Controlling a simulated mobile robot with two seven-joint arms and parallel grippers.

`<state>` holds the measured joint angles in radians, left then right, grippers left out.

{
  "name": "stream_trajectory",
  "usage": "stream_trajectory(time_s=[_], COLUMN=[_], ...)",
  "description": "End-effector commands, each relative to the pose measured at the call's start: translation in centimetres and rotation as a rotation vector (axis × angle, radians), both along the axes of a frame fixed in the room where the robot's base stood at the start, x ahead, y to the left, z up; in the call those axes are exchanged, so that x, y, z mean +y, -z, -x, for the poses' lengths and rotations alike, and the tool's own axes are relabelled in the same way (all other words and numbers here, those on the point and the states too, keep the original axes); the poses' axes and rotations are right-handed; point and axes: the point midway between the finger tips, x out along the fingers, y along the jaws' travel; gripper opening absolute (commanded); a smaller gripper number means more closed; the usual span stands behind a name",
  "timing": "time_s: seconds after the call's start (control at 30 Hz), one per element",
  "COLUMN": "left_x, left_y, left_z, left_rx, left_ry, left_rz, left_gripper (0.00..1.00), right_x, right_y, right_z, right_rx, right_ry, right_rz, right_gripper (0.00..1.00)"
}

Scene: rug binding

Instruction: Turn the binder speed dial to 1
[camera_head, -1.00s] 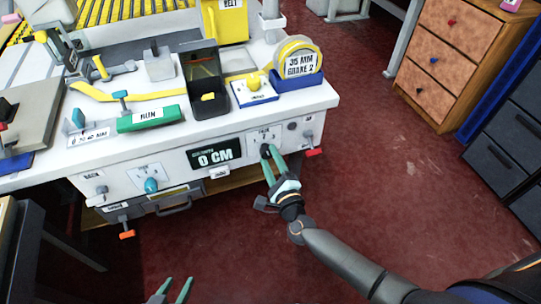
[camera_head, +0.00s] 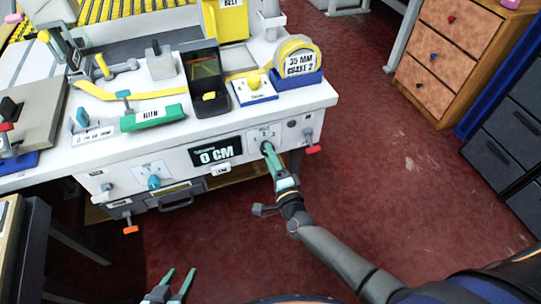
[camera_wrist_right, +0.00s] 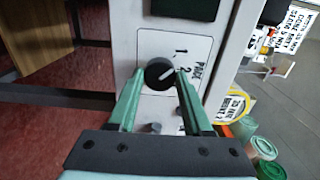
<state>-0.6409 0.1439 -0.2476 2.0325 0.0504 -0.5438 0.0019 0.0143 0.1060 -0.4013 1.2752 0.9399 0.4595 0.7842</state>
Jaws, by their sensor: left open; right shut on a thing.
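The speed dial is a small black knob (camera_wrist_right: 158,74) on a white plate marked PACE with numerals, in the right wrist view. Its white pointer line slants up and right, roughly toward the 2. In the head view the dial's plate (camera_head: 260,133) is on the machine's front panel, right of the 0 CM display. My right gripper (camera_head: 268,152) is shut on the dial, its green fingers (camera_wrist_right: 160,80) on either side of the knob. They hide part of the dial in the head view. My left gripper (camera_head: 181,272) is open and empty, low in the head view, away from the machine.
The machine's front also carries a 0 CM display (camera_head: 215,152), a teal knob (camera_head: 153,182) and a red-tipped lever (camera_head: 312,149). A green RUN bar (camera_head: 152,117) and a tape roll (camera_head: 297,58) are on top. Red floor (camera_head: 400,190) to the right is clear.

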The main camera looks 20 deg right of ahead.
Motion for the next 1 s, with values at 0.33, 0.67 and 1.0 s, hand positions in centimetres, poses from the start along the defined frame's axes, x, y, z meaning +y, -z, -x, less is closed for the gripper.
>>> stream_trajectory(time_s=[0.33, 0.67, 1.0], left_x=[-0.05, -0.05, -0.04], left_y=[0.02, 0.01, -0.16], left_z=[-0.02, -0.03, -0.05], left_rx=[0.0, -0.001, -0.001], left_ry=[0.001, 0.001, 0.001], left_rz=[0.001, 0.001, 0.0], left_gripper=[0.5, 0.5, 0.5], right_x=[0.09, 0.03, -0.01], right_y=[0.07, 0.04, 0.03], right_z=[0.03, 0.01, 0.64], right_rx=[0.001, 0.001, 0.002], right_ry=[-0.002, -0.001, -0.001], right_rz=[0.009, 0.006, 0.005], right_gripper=[0.0, 0.8, 0.8])
